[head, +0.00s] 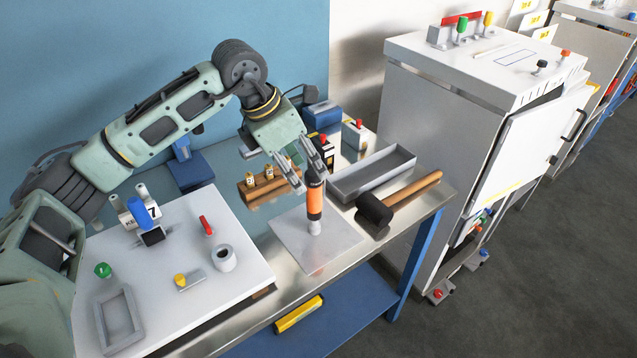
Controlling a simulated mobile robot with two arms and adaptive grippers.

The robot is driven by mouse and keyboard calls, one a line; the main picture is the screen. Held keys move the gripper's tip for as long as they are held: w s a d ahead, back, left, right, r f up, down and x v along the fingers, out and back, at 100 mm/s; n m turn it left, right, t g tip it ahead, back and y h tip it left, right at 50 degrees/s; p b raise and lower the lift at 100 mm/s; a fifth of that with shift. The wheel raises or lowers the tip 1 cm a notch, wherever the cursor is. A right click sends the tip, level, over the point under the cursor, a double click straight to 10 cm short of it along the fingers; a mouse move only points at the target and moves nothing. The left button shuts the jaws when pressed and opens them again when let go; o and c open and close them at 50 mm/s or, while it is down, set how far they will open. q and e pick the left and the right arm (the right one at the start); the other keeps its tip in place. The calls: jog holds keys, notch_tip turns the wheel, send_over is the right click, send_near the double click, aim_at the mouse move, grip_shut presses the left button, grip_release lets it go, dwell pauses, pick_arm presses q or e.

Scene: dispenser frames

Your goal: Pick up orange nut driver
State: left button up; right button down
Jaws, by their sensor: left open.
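The orange nut driver (314,203) with black bands stands upright on a light grey square plate (287,240) near the table's front edge. My left gripper (309,179) comes down from the upper left and is open, its fingertips at the driver's dark top end. I cannot tell whether the top end is between the fingers or just behind them. Nothing is clearly held. My right gripper is not in view.
A black-headed mallet (375,212) with a wooden handle and a grey open tray (372,174) lie right of the driver. A wooden block (263,190) with brass pieces stands left of it. A white board (165,265) with small parts is at left; a white cabinet (440,120) stands right.

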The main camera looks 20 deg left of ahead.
aim_at(307, 175)
pick_arm(q)
jog(key=shift+w, duration=0.3)
jog(key=shift+w+f, duration=0.15)
jog(key=shift+f, duration=0.05)
jog(key=f+p, duration=0.1)
jog(key=d+f+p, duration=0.1)
jog(key=f, duration=0.1)
jog(key=shift+s+d+p, duration=0.15)
jog(key=shift+s+p, duration=0.05)
jog(key=shift+p, duration=0.2)
jog(key=p+x, duration=0.1)
jog(key=x, duration=0.3)
jog(key=shift+w, duration=0.1)
jog(key=shift+a, duration=0.25)
jog(key=c, duration=0.7)
grip_shut()
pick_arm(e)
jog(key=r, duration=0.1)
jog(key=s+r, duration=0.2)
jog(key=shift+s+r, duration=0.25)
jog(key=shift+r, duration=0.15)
pick_arm(q)
jog(key=shift+r, duration=0.1)
